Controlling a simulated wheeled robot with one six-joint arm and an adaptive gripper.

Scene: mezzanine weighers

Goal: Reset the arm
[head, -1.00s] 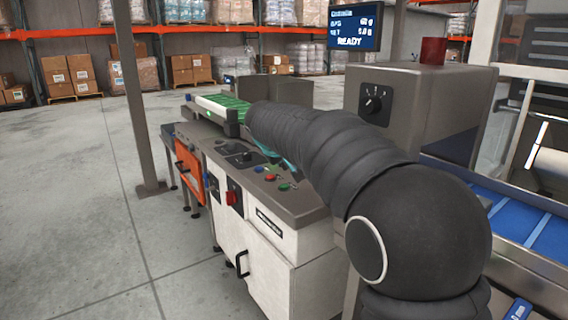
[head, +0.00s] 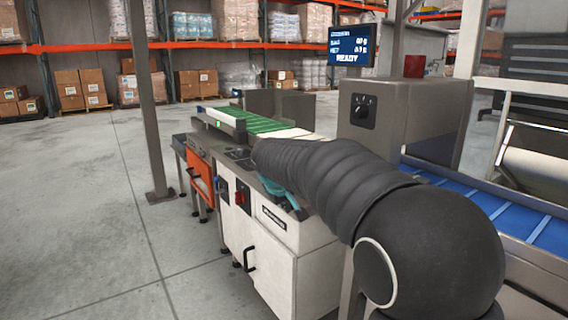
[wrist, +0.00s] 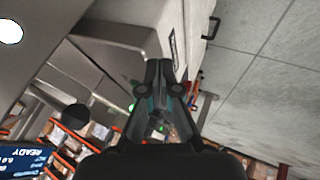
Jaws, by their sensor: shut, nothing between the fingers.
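My arm, in a ribbed black sleeve, reaches forward over the front of the weighing machine (head: 285,240) in the head view. Its far end hides part of the machine's control panel. In the wrist view my gripper (wrist: 161,66) shows at the centre, with its dark fingers drawn together and nothing between them. Beyond the fingers lie the machine's pale side and the grey floor, seen tilted. In the head view the gripper is mostly hidden behind the sleeve; only a bit of teal shows beside the arm.
A green conveyor (head: 262,123) lies beyond the arm. A screen reading READY (head: 352,46) hangs above. A grey post (head: 148,100) stands left. The floor at left is clear.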

